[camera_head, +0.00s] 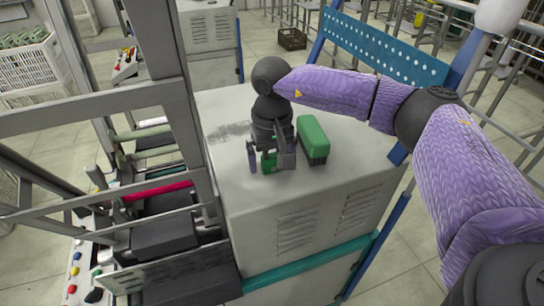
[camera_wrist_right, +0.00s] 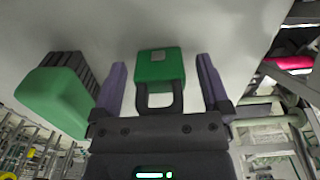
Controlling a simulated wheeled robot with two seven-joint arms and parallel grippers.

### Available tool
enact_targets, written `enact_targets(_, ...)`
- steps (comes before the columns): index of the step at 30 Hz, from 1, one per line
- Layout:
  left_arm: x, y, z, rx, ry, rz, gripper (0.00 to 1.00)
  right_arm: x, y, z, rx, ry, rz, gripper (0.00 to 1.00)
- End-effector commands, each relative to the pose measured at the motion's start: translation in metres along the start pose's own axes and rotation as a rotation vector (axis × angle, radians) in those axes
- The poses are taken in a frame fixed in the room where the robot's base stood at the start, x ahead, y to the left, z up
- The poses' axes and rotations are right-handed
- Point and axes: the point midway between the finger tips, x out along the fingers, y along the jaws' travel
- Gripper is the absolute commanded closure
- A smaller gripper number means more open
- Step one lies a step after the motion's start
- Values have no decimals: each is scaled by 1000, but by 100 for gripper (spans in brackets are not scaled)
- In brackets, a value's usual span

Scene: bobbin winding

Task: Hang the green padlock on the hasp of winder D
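The green padlock (camera_wrist_right: 160,66) is on the pale top of the machine cabinet (camera_head: 225,185), with its grey shackle toward my right gripper (camera_wrist_right: 160,62). The gripper's two purple fingers are spread, one on each side of the padlock, with a gap on both sides. In the head view the right gripper (camera_head: 268,160) is low over the cabinet top and partly hides the padlock (camera_head: 267,161). My left gripper is not in view. I cannot make out the hasp or any winder letter.
A green-topped brush (camera_head: 313,138) with dark bristles lies just right of the right gripper; it also shows in the wrist view (camera_wrist_right: 58,95). Grey frame posts and a roller machine (camera_head: 160,230) stand at left. A blue perforated rail (camera_head: 385,50) runs behind.

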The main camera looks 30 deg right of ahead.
Motion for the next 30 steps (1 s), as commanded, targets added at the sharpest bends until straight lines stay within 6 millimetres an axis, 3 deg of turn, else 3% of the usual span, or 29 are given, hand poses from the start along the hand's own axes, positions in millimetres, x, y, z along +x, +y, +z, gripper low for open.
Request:
enact_targets(8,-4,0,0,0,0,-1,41,-8,0,0,0,2,-1,4)
enact_targets(18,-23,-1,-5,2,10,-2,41,-98,0,0,-1,4,-2,4)
enact_targets(21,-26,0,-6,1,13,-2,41,-115,-1,0,-2,4,-1,4)
enact_targets(30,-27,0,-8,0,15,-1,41,-123,0,0,-1,1,0,4)
